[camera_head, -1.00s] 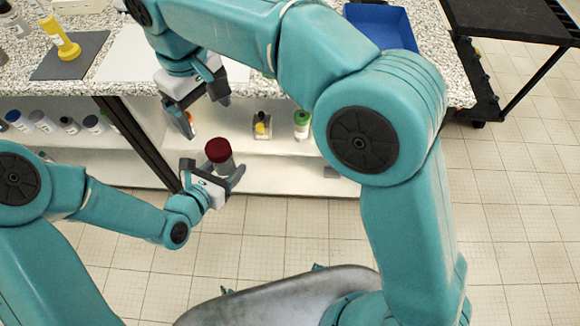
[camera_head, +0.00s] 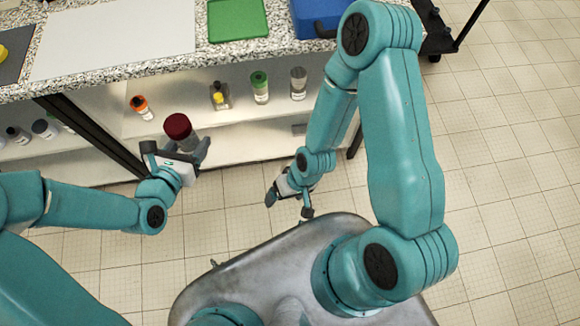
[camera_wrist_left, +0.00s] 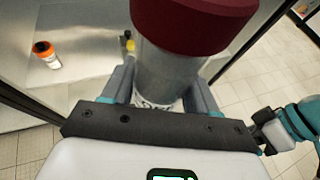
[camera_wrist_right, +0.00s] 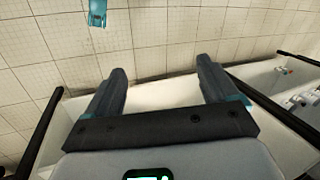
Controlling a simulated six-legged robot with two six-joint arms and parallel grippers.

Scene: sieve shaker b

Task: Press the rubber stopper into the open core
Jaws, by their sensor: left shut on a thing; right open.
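My left gripper (camera_head: 176,150) is shut on a grey cylinder with a dark red top (camera_head: 178,126), held in front of the shelf below the bench. In the left wrist view the dark red top (camera_wrist_left: 195,22) is wider than the grey body (camera_wrist_left: 168,70) between the fingers. I cannot tell whether the top is a separate stopper. My right gripper (camera_head: 289,204) is open and empty, low over the floor beside my base. Its parted fingers (camera_wrist_right: 162,68) show in the right wrist view. I cannot make out an open core.
On the bench lie a white sheet (camera_head: 110,40), a green mat (camera_head: 237,22), a blue tray (camera_head: 318,16) and a cut-off yellow item (camera_head: 3,52). The shelf holds an orange-capped bottle (camera_head: 142,107), a green-capped bottle (camera_head: 260,87) and other small containers. The tiled floor is clear.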

